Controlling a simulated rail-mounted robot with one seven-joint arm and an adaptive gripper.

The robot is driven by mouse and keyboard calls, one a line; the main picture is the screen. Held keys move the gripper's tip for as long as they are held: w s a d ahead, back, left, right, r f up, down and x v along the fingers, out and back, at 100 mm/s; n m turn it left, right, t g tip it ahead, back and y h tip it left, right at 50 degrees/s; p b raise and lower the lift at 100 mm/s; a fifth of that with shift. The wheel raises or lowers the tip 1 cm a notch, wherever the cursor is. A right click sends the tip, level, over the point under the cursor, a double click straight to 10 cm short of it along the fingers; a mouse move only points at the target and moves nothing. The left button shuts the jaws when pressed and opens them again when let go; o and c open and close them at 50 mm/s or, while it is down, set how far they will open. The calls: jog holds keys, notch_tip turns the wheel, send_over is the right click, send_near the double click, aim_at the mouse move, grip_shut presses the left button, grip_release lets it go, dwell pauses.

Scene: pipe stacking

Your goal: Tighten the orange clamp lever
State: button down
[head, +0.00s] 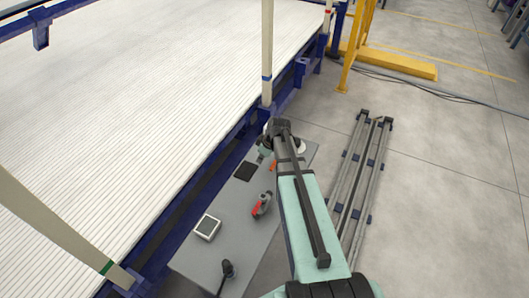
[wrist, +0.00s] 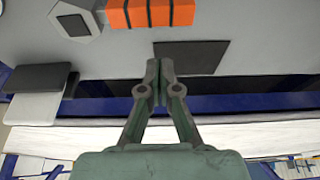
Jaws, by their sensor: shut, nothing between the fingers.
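In the head view my gripper is mostly hidden by the wrist.
The grey table (head: 185,262) holds a black square (head: 244,171), a red-and-grey tool (head: 262,205), a white box with a dark screen (head: 206,227) and a black upright object (head: 226,272). A blue frame with white pipes (head: 120,90) borders it left. A pipe rack (head: 365,165) lies right.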

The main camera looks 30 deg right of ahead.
jog(key=shift+s+d+r, duration=0.1)
jog(key=shift+s+d, duration=0.55)
jog(key=shift+s, duration=0.15)
jog(key=shift+s+d+r, duration=0.1)
jog(key=shift+s+d, duration=0.5)
jog(key=shift+s, duration=0.2)
jog(key=shift+a, duration=0.1)
